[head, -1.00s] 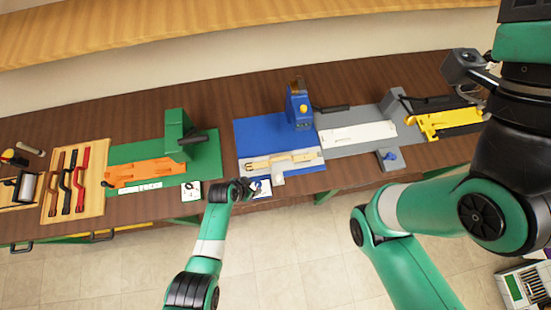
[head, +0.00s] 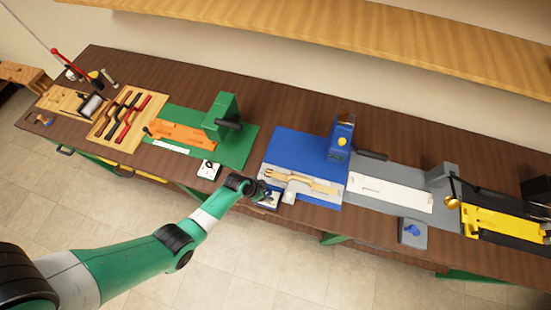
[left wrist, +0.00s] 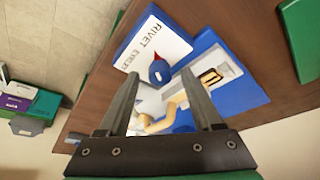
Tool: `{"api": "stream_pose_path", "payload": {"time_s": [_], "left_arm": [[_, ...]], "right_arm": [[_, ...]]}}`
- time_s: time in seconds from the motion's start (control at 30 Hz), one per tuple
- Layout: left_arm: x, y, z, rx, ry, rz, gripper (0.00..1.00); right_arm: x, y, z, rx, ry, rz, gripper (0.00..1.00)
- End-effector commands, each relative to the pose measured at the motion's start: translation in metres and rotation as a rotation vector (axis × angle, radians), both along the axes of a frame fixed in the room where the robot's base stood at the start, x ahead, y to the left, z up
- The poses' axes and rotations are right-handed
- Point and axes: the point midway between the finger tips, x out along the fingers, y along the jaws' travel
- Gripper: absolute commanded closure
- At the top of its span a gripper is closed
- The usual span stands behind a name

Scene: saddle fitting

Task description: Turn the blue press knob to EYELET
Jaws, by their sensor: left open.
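The blue press (head: 340,140) stands on its blue base plate at the middle of the bench. The blue knob (left wrist: 158,72) with a red pointer mark sits on a white label card (left wrist: 143,47) at the front edge of that station. The card reads RIVET and a partly covered word that looks like EYELET. The red mark points up toward the lettering; I cannot tell which word it marks. My left gripper (left wrist: 160,78) is open, its fingers on either side of the knob in the picture, apparently not touching it. In the head view my left gripper (head: 264,194) hides most of the card.
A tan strap-like piece (head: 305,182) lies on the light fixture of the blue station. A green station (head: 222,118) with an orange fixture (head: 182,136) stands to the left. A grey station with a white strip (head: 392,193) and a grey box with a blue knob (head: 411,231) stand to the right.

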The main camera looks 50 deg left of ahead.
Motion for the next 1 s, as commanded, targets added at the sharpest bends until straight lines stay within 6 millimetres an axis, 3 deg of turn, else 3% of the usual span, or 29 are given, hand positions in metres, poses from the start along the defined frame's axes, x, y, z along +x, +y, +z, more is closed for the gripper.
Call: {"api": "stream_pose_path", "payload": {"time_s": [0.3, 0.67, 1.0], "left_arm": [[0.0008, -0.0002, -0.0030, 0.000, 0.000, 0.000, 0.33], [0.0010, -0.0003, -0.0029, 0.000, 0.000, 0.000, 0.98], [0.0009, -0.0006, -0.0027, 0.001, 0.000, 0.013, 1.00]], "right_arm": [[-0.0005, 0.0000, -0.0026, 0.000, -0.002, 0.000, 0.50], [-0.0005, -0.0001, -0.0026, 0.000, -0.002, 0.000, 0.50], [-0.0005, -0.0001, -0.0021, 0.000, -0.002, 0.000, 0.50]]}}
